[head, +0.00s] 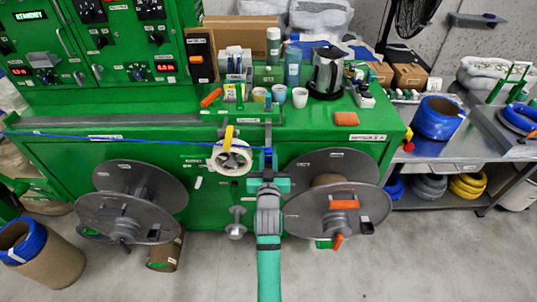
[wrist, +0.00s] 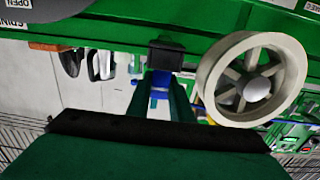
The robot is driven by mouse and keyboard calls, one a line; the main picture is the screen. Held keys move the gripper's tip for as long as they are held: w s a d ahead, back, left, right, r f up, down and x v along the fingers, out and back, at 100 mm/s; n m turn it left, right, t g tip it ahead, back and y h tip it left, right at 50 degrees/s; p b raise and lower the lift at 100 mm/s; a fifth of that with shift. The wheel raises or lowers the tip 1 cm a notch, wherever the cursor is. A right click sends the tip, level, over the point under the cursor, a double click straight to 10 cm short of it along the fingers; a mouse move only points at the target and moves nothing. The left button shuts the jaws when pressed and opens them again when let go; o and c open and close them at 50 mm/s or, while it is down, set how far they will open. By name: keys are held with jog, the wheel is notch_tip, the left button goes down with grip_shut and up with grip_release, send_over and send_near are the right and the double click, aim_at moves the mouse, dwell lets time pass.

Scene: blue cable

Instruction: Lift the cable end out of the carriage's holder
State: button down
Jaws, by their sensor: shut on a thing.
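The blue cable (head: 120,138) runs taut from the left edge across the front of the green machine, past a white wheel, to my gripper. My gripper (head: 267,172) is in front of the machine, right of the wheel. In the wrist view its two fingers (wrist: 161,92) are shut on a blue piece (wrist: 160,80), which looks like the cable end. A dark block (wrist: 166,55), perhaps the carriage's holder, sits just beyond the fingertips. I cannot tell whether the cable end still touches it. In the head view my gripper partly hides this spot.
The white wheel (head: 231,168) is close left of my gripper; it also shows in the wrist view (wrist: 222,100). Large grey reels stand left (head: 115,205) and right (head: 305,210). Cups (head: 300,97) and a kettle (head: 327,70) stand on the green machine top (head: 170,122).

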aim_at(269, 151)
jog(key=shift+r, duration=1)
dwell(1.3)
jog(key=shift+r, duration=2.75)
